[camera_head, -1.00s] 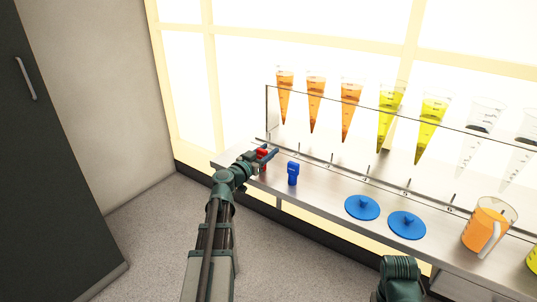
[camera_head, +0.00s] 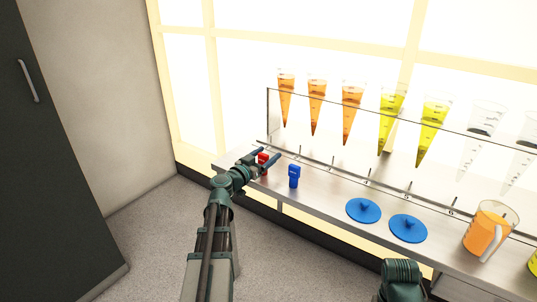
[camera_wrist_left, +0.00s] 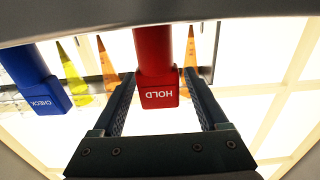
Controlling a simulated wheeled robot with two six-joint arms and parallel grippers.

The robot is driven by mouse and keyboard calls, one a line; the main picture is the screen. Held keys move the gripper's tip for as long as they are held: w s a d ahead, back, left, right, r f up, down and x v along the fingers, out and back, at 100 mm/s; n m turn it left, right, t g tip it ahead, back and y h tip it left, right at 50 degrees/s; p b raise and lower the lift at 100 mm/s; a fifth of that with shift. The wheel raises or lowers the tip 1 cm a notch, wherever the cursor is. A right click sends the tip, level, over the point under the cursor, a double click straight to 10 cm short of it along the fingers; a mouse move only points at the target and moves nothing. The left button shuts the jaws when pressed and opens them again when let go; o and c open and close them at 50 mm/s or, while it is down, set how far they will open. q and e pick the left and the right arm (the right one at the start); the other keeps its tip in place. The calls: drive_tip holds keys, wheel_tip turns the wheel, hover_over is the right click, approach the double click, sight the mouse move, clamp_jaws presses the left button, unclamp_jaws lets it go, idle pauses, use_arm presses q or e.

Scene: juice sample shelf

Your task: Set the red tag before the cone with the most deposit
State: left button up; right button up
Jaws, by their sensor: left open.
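The red tag (camera_head: 263,158), marked HOLD, stands at the left end of the shelf, partly hidden by my left gripper (camera_head: 268,153). In the left wrist view the red tag (camera_wrist_left: 156,55) is between the two open fingers (camera_wrist_left: 158,95), with a gap visible on each side. The amounts of deposit are too small to compare. My right gripper is out of view.
A blue tag (camera_head: 294,176), marked CHECK, stands just right of the red one. Two blue discs (camera_head: 363,210) lie on the metal shelf (camera_head: 325,190). A jug of orange liquid (camera_head: 487,232) stands to the right. A clear panel edge runs before the cones.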

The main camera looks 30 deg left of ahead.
use_arm(q)
drive_tip(key=s, duration=1.1)
drive_tip(key=shift+a, duration=0.35)
